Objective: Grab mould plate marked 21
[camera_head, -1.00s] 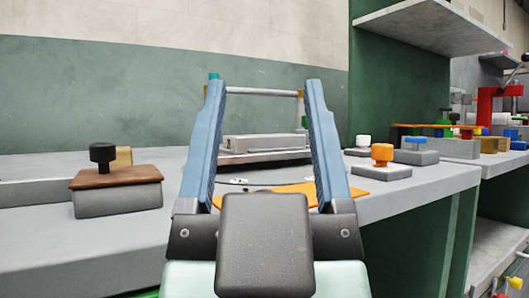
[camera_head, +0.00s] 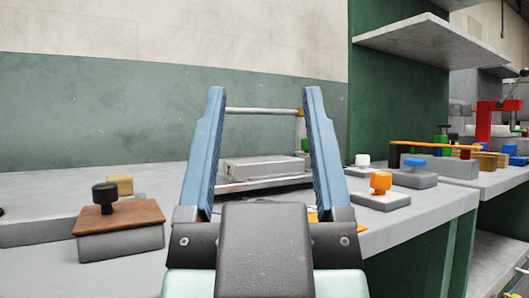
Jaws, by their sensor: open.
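My gripper (camera_head: 262,100) is open, with its two blue fingers spread wide and nothing held between them. Between the fingers, farther back, a flat grey block (camera_head: 262,169) lies on a base on the counter, with a horizontal metal bar above it. Several knobbed plates stand on the counter: one with a black knob and brown top (camera_head: 119,218) at left, one with an orange knob (camera_head: 381,200) at right, and one with a blue knob (camera_head: 415,181) behind it. No number 21 is legible on any of them.
The grey counter (camera_head: 430,215) runs across to the right edge of its green cabinet. A grey shelf (camera_head: 430,45) juts out at upper right. A red press (camera_head: 490,125) stands at far right. An orange piece (camera_head: 312,216) lies partly hidden behind my gripper.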

